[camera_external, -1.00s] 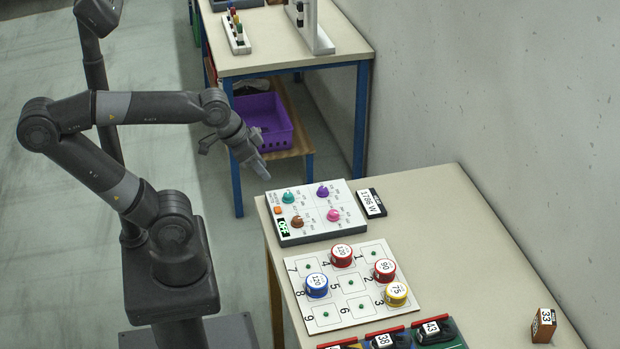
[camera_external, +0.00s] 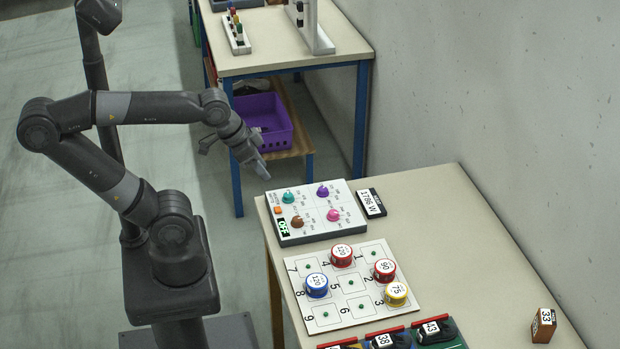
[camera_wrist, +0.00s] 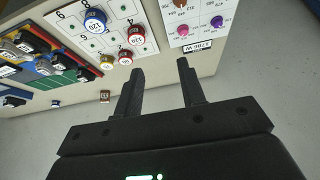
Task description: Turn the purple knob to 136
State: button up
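The purple knob (camera_external: 322,191) is at the top right of the white control panel (camera_external: 318,229) in the outside view. It also shows in the wrist view (camera_wrist: 217,22), beyond my fingertips. My gripper (camera_external: 262,172) is in the air just off the panel's top left corner. In the wrist view its two fingers (camera_wrist: 160,72) are apart with nothing between them. The knob's setting is too small to read.
A label reading 1786 W (camera_external: 371,203) lies right of the panel. A numbered board (camera_external: 325,319) with several round coloured tins (camera_external: 342,255) lies in front. Shoes (camera_external: 435,330) stand at the near edge and a brown box (camera_external: 543,325) at right.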

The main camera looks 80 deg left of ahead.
jog(key=shift+o, duration=1.1)
jog(key=shift+w+a, duration=0.15)
jog(key=shift+w, duration=0.2)
jog(key=m+g, duration=0.6)
jog(key=m, duration=0.2)
send_over(323, 188)
notch_tip(323, 188, down, 13)
notch_tip(323, 188, down, 10)
jog(key=shift+f, duration=0.1)
jog(key=shift+c, duration=0.6)
jog(key=c, duration=0.9)
